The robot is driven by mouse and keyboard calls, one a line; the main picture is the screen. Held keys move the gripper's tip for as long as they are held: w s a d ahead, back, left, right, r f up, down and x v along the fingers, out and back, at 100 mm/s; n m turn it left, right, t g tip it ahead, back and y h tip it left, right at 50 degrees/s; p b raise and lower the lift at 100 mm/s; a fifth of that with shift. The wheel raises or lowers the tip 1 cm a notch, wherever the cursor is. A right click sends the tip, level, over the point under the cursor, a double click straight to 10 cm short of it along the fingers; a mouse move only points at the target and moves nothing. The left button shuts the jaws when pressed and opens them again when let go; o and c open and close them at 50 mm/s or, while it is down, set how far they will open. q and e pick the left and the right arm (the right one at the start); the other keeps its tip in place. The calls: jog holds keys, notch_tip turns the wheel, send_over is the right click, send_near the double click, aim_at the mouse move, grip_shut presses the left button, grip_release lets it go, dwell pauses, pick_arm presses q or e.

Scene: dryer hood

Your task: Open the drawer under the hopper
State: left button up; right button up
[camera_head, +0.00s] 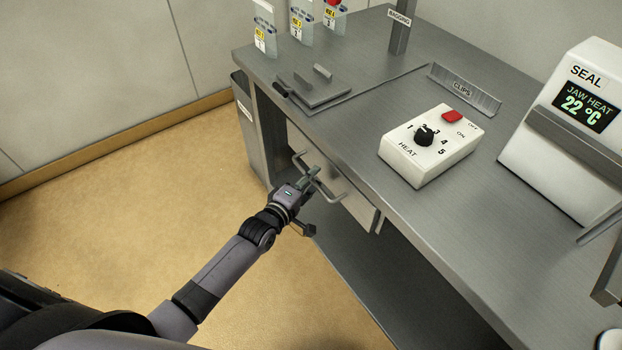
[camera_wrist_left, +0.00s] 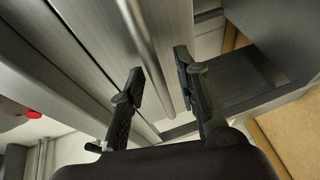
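A metal drawer front (camera_head: 352,203) with a bar handle (camera_head: 335,197) sits under the left part of the steel counter. It looks shut or nearly so; I cannot tell exactly. My left gripper (camera_head: 313,174) is at this handle, its fingers partly overlapping it in the head view. In the left wrist view my left gripper (camera_wrist_left: 160,85) has its fingers apart, with the handle bar (camera_wrist_left: 152,50) running between them. Gaps show between the bar and the fingers. No hopper can be clearly made out.
The steel counter (camera_head: 400,215) holds a white heat control box (camera_head: 430,145), a SEAL unit (camera_head: 575,125), a CLIPS rack (camera_head: 463,90) and a flat plate (camera_head: 318,87). A grey bin (camera_head: 250,130) stands left of the drawer. The floor (camera_head: 130,200) before the counter is clear.

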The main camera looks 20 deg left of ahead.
pick_arm(q)
jog(key=shift+c, duration=0.6)
grip_shut()
dwell(0.4)
